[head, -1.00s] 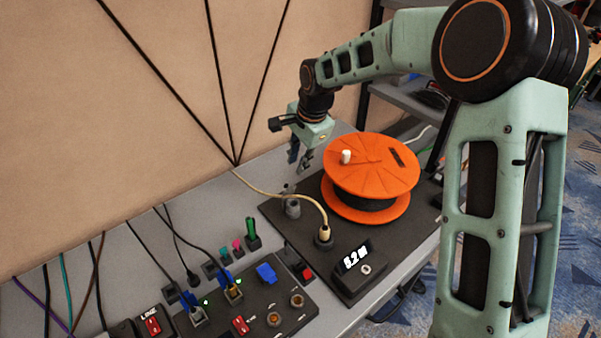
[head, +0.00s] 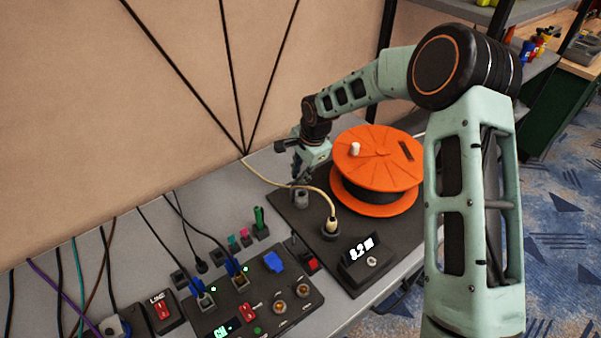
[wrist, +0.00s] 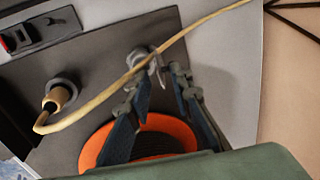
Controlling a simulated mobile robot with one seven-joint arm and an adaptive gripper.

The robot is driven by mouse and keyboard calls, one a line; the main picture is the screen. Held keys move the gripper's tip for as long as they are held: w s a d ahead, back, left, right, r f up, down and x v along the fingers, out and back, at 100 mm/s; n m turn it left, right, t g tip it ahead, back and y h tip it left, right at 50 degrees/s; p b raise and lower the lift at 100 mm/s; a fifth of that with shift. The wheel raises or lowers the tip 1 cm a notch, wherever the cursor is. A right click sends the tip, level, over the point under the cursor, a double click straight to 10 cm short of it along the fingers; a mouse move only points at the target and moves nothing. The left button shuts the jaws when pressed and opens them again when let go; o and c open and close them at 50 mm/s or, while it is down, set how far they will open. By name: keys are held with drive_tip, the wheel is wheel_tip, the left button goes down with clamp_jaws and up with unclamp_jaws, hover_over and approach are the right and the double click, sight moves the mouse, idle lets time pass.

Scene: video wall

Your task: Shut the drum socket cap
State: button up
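The drum socket (head: 301,199) is a small grey round fitting on the dark base plate, left of the orange cable drum (head: 378,150). In the wrist view the socket (wrist: 138,56) lies just beyond my fingertips, with the beige cable crossing close by. A small light grey piece (wrist: 158,70), which looks like its cap raised at the side, shows between the fingertips. My gripper (head: 298,174) is low beside the drum, right by the socket. In the wrist view my gripper (wrist: 162,80) is open, fingers apart around the grey piece; contact cannot be told.
A beige cable (head: 322,191) runs from the wall to a plug (head: 331,225) in the base plate. A display box (head: 363,258) stands in front of it. A control panel (head: 255,295) with switches and blue plugs is at front left. Dark cables hang along the wall.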

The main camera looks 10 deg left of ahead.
clamp_jaws()
drive_tip(key=shift+s+d+f+t+y+b, duration=0.65)
drive_tip(key=shift+t+y+b, duration=0.35)
drive_tip(key=shift+b, duration=0.95)
drive_tip(key=shift+s+d+f+t+y+b, duration=0.6)
drive_tip(key=shift+t+y+b, duration=0.4)
drive_tip(key=shift+b, duration=1)
drive_tip(key=shift+s+d+f+t+y+b, duration=0.45)
drive_tip(key=shift+d+f+t+y+b, duration=0.55)
drive_tip(key=shift+b, duration=0.95)
drive_tip(key=shift+a+r+y, duration=0.2)
drive_tip(key=shift+a+y, duration=0.1)
drive_tip(key=shift+a, duration=0.05)
